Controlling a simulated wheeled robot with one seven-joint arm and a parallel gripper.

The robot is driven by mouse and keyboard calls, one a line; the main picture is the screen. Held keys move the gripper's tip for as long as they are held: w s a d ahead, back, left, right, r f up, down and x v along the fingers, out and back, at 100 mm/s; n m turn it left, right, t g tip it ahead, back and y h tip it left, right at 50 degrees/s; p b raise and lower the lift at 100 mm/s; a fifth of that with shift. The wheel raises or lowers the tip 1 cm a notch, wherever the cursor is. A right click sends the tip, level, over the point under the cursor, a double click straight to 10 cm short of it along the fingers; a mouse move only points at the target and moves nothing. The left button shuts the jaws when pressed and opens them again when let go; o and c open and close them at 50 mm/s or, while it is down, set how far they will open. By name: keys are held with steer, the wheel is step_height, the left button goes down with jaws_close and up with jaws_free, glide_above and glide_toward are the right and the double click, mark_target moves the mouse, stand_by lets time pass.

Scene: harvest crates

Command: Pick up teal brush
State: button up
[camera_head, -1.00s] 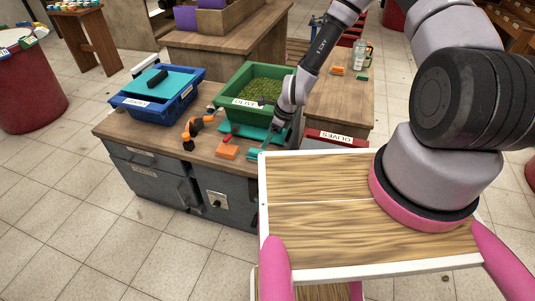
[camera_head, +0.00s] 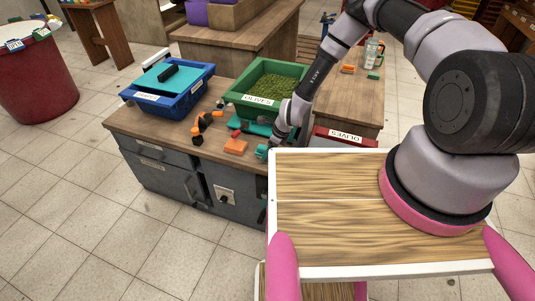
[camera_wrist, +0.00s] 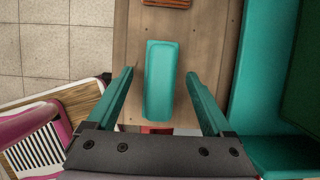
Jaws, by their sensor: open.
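The teal brush shows in the wrist view as a plain rounded teal block (camera_wrist: 160,80) lying lengthwise on the wooden counter. My gripper (camera_wrist: 160,74) is open, with one teal finger on each side of the block and a visible gap to each. Nothing is held. In the head view my gripper (camera_head: 264,151) is low over the counter's front edge, left of the red crate. There teal fingers and teal brush blend together, so I cannot separate them.
A teal tray or lid (camera_wrist: 262,75) lies close to the right of my gripper. An orange block (camera_head: 235,147) lies to the left, with an orange and black tool (camera_head: 207,122) beyond it.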

jaws_close()
step_height(320, 180, up, 10)
steer(key=shift+r, duration=0.1)
stand_by(0.6)
